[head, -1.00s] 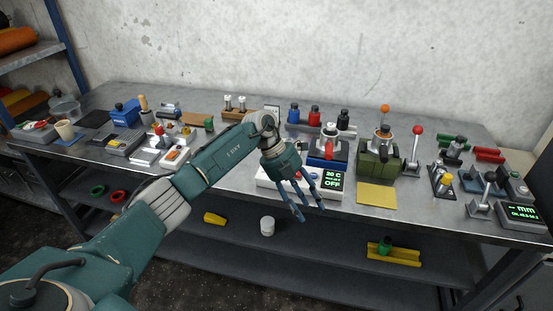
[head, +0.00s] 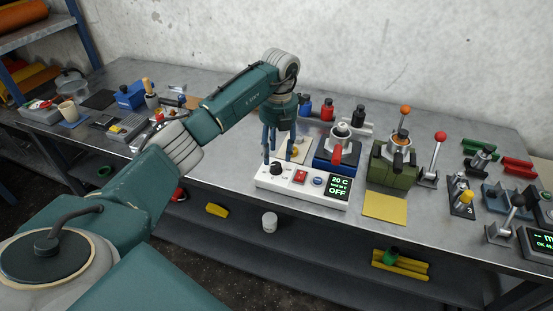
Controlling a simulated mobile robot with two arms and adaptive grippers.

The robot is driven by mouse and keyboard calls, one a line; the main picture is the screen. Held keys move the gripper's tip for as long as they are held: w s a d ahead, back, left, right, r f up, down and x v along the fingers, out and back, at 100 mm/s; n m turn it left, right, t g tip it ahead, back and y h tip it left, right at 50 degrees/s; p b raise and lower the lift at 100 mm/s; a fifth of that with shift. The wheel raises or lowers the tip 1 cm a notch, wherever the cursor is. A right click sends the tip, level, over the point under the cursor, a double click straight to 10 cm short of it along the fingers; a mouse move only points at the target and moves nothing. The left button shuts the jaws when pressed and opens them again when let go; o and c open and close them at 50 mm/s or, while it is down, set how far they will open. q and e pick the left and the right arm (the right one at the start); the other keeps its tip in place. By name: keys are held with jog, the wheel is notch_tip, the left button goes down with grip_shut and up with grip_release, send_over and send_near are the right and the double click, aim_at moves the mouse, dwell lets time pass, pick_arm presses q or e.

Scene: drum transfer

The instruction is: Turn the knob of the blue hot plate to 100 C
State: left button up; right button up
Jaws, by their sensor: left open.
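The blue hot plate (head: 322,160) stands on the bench, with a metal vessel with a red handle (head: 338,148) on it. In front of it is a white control box (head: 300,197). The box has a black knob (head: 276,168) at its left end, a red switch (head: 300,177), a blue button (head: 318,181) and a display (head: 339,188) with green text reading 20 C and OFF. My left gripper (head: 278,154) points down with its fingers apart, just above and behind the knob. I cannot tell whether it touches the knob. My right gripper is out of view.
An olive-green unit (head: 391,170) with a lever stands right of the hot plate, with a yellow pad (head: 385,207) in front. Red and blue bottles stand behind the gripper. Levers and other devices fill the right end. The bench's front edge is close to the control box.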

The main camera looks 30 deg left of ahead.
aim_at(276, 165)
pick_arm(q)
jog(key=f, duration=0.3)
jog(key=shift+w+f+p, duration=0.15)
jog(key=shift+w+p, duration=0.05)
jog(key=shift+p, duration=0.15)
jog(key=shift+a+f, duration=0.1)
jog(key=shift+f, duration=0.9)
jog(key=c, duration=1.2)
jog(key=shift+o, duration=0.2)
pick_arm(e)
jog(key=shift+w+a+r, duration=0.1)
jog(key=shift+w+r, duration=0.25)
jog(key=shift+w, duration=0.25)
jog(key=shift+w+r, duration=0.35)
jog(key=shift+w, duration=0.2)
